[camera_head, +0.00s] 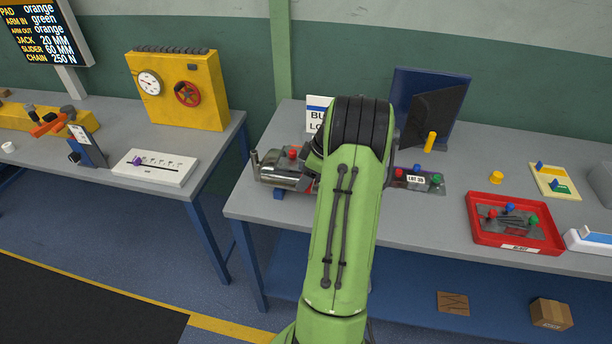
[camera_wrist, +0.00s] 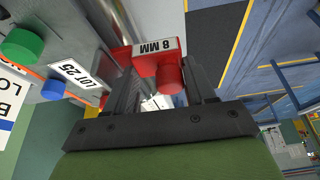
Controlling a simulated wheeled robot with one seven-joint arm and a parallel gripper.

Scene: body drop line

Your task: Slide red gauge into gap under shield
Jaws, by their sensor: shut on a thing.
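The red gauge (camera_wrist: 158,68), a red block with a round red knob and an "8 MM" label, is between the fingers of my gripper (camera_wrist: 165,95) in the wrist view. My gripper is shut on it. In the head view my green arm hides the gripper and the gauge. A shiny metal part (camera_head: 283,172) stands left of my arm; it may be the shield, but I cannot tell for sure. No gap under it can be made out. In the wrist view a grey surface with a "LOT 25" tag (camera_wrist: 76,73) is left of the gauge.
A dark plate (camera_head: 405,184) with red, blue and green knobs lies right of my arm. A red tray (camera_head: 478,230) of knobbed parts, a yellow cylinder (camera_head: 430,142) and a dark blue stand (camera_head: 460,90) are farther right. A green knob (camera_wrist: 22,46) shows in the wrist view.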

